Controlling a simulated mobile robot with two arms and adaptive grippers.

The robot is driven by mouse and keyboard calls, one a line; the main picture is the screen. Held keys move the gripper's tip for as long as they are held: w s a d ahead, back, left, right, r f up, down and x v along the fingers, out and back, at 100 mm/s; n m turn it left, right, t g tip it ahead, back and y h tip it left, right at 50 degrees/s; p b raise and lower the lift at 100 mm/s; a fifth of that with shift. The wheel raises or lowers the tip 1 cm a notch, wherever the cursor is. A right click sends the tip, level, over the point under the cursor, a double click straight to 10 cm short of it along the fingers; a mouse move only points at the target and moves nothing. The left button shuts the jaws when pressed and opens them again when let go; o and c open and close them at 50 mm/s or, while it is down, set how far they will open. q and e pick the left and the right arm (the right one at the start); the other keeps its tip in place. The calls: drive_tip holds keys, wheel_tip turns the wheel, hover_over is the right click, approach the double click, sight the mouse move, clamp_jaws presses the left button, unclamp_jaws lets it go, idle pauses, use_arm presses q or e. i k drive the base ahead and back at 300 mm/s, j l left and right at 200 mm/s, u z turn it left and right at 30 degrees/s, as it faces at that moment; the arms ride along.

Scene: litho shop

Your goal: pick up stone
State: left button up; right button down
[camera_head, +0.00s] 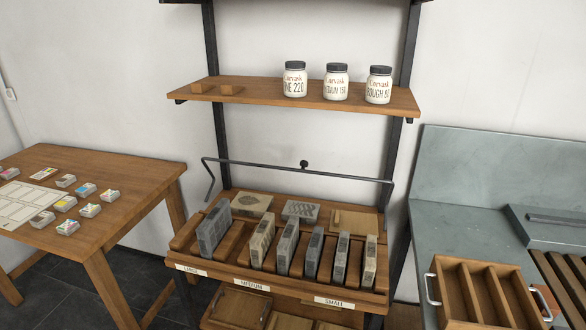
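Several stone slabs stand upright in the slots of a wooden rack (277,286) at the lower middle. The biggest grey stone (213,230) is at the left end. A tan-grey stone (262,239) and a grey stone (288,248) stand in the middle. Smaller stones follow to the right: a dark one (313,252), a grey one (341,259) and a tan-grey one (370,261). Front labels read medium (254,286) and small (334,302); the left label (191,270) appears to read large. Neither of my grippers is in view.
A bent metal bar (300,172) spans above the rack. The upper shelf (290,103) holds three jars (336,82). A wooden table (110,165) with small card stacks stands left. A grey sink counter (470,220) with a handled wooden crate (460,290) is right.

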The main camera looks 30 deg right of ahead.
sight(261, 242)
drive_tip(key=i+l+z, duration=0.15)
drive_tip(key=z, duration=0.25)
drive_tip(key=i+z, duration=0.45)
drive_tip(key=i+j+z, duration=0.15)
drive_tip(key=i, duration=0.4)
drive_tip(key=i+j+z, duration=0.1)
drive_tip(key=i, duration=0.4)
drive_tip(key=j+z, duration=0.45)
drive_tip(key=j, duration=0.35)
drive_tip(key=k+j+z, duration=0.1)
drive_tip(key=j+z, duration=0.35)
drive_tip(key=j, duration=0.3)
